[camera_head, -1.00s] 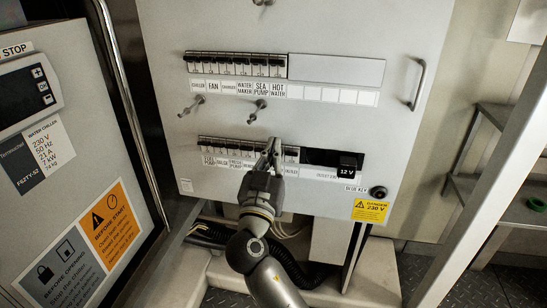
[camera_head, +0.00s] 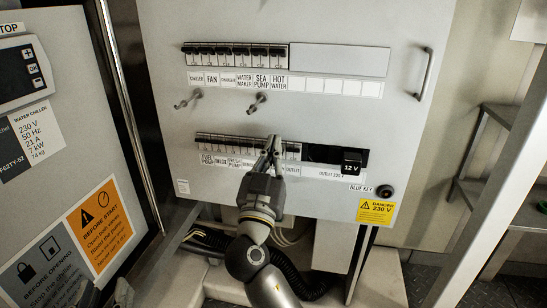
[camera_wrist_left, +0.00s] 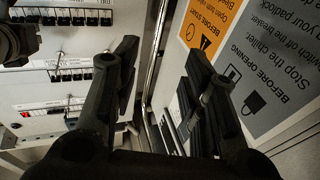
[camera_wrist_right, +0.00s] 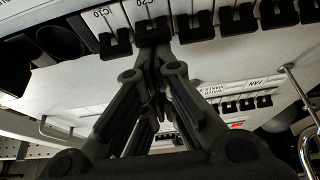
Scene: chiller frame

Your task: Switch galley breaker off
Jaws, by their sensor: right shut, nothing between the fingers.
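The lower breaker row (camera_head: 225,141) runs across the grey panel, with black toggles and labels such as FUEL PUMP and OUTLET below. I cannot read a galley label; my right gripper covers part of the row and its labels. My right gripper (camera_head: 272,146) is shut and empty, its tips up at the toggles right of the row's middle. In the right wrist view its fingertips (camera_wrist_right: 153,62) meet just below a black toggle (camera_wrist_right: 152,32); contact is unclear. My left gripper (camera_wrist_left: 165,65) is open and empty, near the chiller's label side.
An upper breaker row (camera_head: 235,56), two metal key-like handles (camera_head: 257,102), a 12 V block (camera_head: 351,163) and a blue key knob (camera_head: 385,191) are on the panel. The chiller cabinet (camera_head: 60,170) stands at left, a slanted post (camera_head: 490,180) at right.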

